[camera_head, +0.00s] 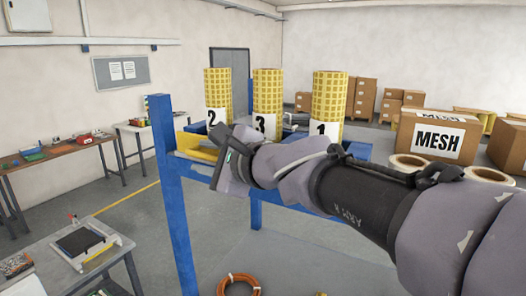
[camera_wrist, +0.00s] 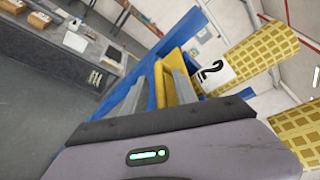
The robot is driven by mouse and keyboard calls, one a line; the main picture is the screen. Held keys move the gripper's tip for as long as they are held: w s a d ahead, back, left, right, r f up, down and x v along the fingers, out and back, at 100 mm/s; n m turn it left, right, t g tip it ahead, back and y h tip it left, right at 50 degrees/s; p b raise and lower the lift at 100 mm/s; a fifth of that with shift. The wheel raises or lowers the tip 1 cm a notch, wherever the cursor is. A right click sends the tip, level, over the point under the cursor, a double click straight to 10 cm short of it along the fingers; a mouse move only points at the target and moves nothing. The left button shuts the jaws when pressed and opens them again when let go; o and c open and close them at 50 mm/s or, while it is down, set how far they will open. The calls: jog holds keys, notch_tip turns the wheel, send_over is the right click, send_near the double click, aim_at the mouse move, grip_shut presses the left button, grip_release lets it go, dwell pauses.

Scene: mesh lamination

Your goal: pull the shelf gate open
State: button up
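The shelf gate is a yellow bar (camera_head: 198,148) on the left end of a blue shelf frame (camera_head: 173,190) in the head view. It also shows in the wrist view as a yellow piece (camera_wrist: 173,62) ahead of my gripper. My gripper (camera_wrist: 158,82) reaches the gate from the right, with two grey fingers standing apart and yellow showing between and beyond them. I cannot tell whether either finger touches the gate.
Yellow mesh rolls labelled 2 (camera_head: 217,92), 3 (camera_head: 267,90) and 1 (camera_head: 329,95) stand upright behind the gate. A MESH box (camera_head: 434,137) is at the right. A workbench (camera_head: 75,255) is at the lower left. An orange coil (camera_head: 240,284) lies low in front.

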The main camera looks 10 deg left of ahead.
jog(key=shift+w+a+f, duration=0.15)
jog(key=shift+w+a, duration=0.1)
jog(key=shift+w, duration=0.15)
jog(key=shift+s+d, duration=0.1)
jog(key=shift+s, duration=0.05)
jog(key=shift+c, duration=0.4)
grip_shut()
dwell(0.6)
